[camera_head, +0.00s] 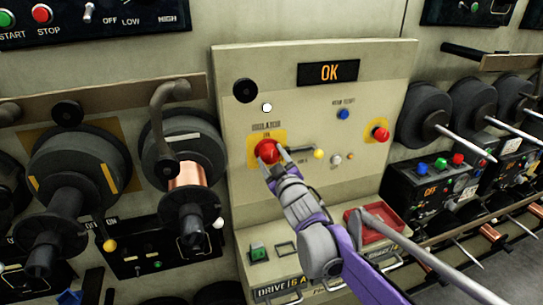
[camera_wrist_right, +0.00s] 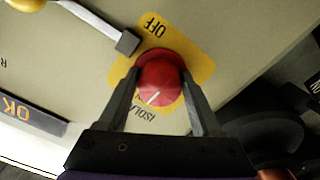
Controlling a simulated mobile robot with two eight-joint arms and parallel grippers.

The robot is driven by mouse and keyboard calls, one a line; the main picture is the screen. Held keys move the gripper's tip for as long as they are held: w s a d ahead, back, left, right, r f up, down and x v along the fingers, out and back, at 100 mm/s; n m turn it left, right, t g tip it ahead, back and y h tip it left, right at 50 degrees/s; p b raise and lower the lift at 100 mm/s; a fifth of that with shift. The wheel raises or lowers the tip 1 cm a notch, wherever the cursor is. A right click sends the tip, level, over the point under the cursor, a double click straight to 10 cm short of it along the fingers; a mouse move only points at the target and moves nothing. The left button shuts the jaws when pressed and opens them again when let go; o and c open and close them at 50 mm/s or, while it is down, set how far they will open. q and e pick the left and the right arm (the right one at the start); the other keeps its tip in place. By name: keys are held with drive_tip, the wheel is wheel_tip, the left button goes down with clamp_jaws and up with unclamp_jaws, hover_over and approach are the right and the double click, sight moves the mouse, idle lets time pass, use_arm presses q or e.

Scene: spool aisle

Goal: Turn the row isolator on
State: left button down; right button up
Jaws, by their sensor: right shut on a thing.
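The row isolator is a round red knob (camera_head: 265,150) on a yellow plate (camera_head: 252,157) in the beige panel (camera_head: 222,110). My right gripper (camera_head: 272,159) is at the knob from below right. In the right wrist view its two fingers (camera_wrist_right: 160,76) lie on either side of the red knob (camera_wrist_right: 157,88), shut on it. A white mark on the knob points away from the OFF label and toward the ISOLATOR lettering; the ON label is partly hidden there. The display (camera_head: 328,73) reads OK. My left gripper is out of view.
A yellow-tipped lever (camera_head: 318,154) sits just right of the knob. A second red button (camera_head: 380,134) and a blue button (camera_head: 343,114) are on the panel. A red tray (camera_head: 378,228) stands below, close to my right arm. Spools flank the panel.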

drive_tip(key=shift+n, duration=0.4)
drive_tip(key=o, duration=1.4)
drive_tip(key=shift+c, duration=0.2)
drive_tip(key=b+v, duration=0.1)
drive_tip(key=v, duration=0.9)
drive_tip(key=shift+s+d, duration=0.15)
drive_tip(key=shift+s, duration=0.25)
